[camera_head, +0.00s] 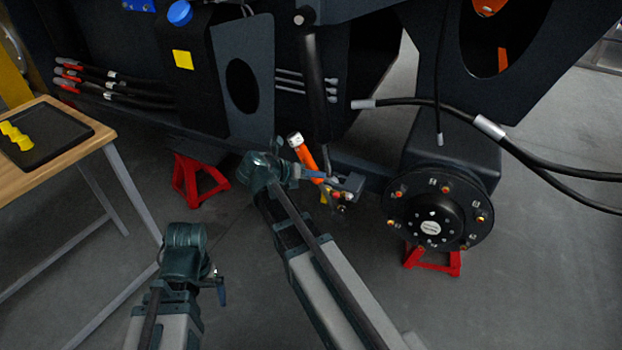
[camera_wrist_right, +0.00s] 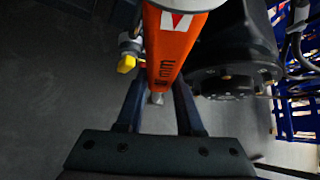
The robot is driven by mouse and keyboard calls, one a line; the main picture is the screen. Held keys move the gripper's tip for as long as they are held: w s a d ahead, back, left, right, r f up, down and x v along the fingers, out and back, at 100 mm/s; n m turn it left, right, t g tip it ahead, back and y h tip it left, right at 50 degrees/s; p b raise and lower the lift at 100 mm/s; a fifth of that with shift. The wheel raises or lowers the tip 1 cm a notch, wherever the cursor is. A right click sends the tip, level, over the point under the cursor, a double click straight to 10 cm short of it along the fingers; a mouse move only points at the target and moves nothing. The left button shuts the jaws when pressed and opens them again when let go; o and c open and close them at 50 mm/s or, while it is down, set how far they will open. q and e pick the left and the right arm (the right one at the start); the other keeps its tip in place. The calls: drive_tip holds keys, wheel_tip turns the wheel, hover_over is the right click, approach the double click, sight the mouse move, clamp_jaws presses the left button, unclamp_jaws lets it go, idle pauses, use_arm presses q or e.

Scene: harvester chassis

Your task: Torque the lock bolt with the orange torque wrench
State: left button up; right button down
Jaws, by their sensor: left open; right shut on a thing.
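The orange torque wrench (camera_head: 304,152) stands tilted beside the chassis, its pale end up. It also shows in the right wrist view (camera_wrist_right: 176,50), running between the two fingers. My right gripper (camera_head: 322,178) is shut on it; in the right wrist view its fingers (camera_wrist_right: 160,112) lie on either side of the orange body. My left gripper (camera_head: 219,284) is open and empty, low over the floor, well apart from the wrench. Small fittings (camera_head: 340,208) show just beyond the right gripper. I cannot make out which of them is the lock bolt, nor whether the wrench touches it.
A round black hub (camera_head: 431,227) with several orange-tipped studs is right of the wrench. Red stands (camera_head: 197,182) are under the chassis. A wooden table (camera_head: 84,151) with a black tray (camera_head: 52,140) is at left. Black hoses (camera_head: 545,168) hang at right. A yellow-capped fitting (camera_wrist_right: 126,64) is beside the wrench.

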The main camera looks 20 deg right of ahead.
sight(318, 168)
drive_tip(key=shift+w+d, duration=1.05)
drive_tip(key=shift+d, duration=0.25)
drive_tip(key=shift+w+d, duration=0.4)
drive_tip(key=shift+d, duration=0.05)
drive_tip(key=shift+w+d, duration=0.3)
drive_tip(key=shift+d, duration=0.05)
idle(0.5)
drive_tip(key=shift+s+d+r+m+t+y+p, duration=0.3)
drive_tip(key=shift+s+d+r+p, duration=0.15)
drive_tip(key=shift+s+p, duration=0.2)
drive_tip(key=shift+s+d+r+m+t+y+p, duration=0.2)
drive_tip(key=shift+s+d+r+t+y+p, duration=0.1)
drive_tip(key=shift+s+d+p, duration=0.3)
drive_tip(key=shift+w+a, duration=0.1)
drive_tip(key=shift+w, duration=0.05)
